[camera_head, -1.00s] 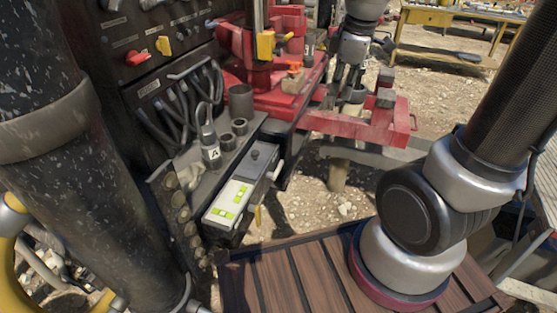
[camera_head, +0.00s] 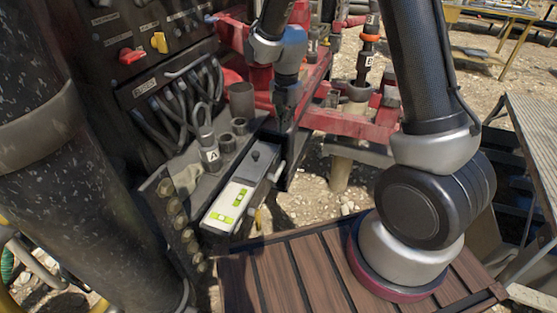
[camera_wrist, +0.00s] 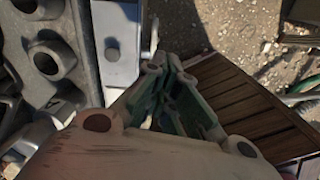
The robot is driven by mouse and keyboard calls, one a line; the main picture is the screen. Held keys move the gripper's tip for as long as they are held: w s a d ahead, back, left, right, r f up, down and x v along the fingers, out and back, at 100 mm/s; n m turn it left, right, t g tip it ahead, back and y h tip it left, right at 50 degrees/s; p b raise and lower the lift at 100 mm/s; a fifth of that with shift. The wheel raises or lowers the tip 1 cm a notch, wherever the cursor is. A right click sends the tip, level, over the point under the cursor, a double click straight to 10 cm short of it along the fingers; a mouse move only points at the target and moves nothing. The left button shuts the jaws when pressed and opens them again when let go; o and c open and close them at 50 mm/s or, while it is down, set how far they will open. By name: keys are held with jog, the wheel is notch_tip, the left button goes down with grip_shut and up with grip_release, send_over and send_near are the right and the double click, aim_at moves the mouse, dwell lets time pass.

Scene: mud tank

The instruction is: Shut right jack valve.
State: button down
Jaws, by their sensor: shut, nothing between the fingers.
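No part in view is clearly marked as the right jack valve, so I cannot tell which it is. A red knob (camera_head: 130,55) and a yellow knob (camera_head: 158,42) sit on the dark control panel (camera_head: 110,25) at the upper left. A grey box (camera_head: 236,205) with green bubble levels stands at the centre; a black knob (camera_head: 256,154) is on its top and a metal handle (camera_head: 278,171) at its right side. My gripper (camera_head: 287,112) is shut and empty, pointing down behind the box. It also shows in the wrist view (camera_wrist: 178,88), where its body hides much of the lower picture.
Dark hoses (camera_head: 185,100) and upright metal cups (camera_head: 241,98) stand between panel and box. A red frame (camera_head: 350,124) lies behind my gripper. Brass fittings (camera_head: 172,205) line the left side. A wooden deck (camera_head: 295,270) fills the front; gravel ground shows at the right.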

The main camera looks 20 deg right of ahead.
aim_at(281, 166)
jog(key=f+n, duration=0.1)
jog(key=w+a+f+n, duration=0.1)
jog(key=f, duration=0.1)
jog(key=shift+w+a, duration=0.1)
jog(key=shift+a, duration=0.05)
jog(key=shift+f, duration=0.1)
notch_tip(281, 166, down, 14)
jog(key=shift+r, duration=0.1)
dwell(0.4)
jog(key=shift+w+d+f, duration=0.2)
jog(key=shift+w+f, duration=0.05)
jog(key=shift+f, duration=0.2)
dwell(0.7)
jog(key=shift+w+d+f, duration=0.2)
jog(key=shift+w+f, duration=0.1)
jog(key=shift+f, duration=0.4)
jog(key=shift+w+d+f, duration=0.1)
jog(key=shift+f, duration=1.2)
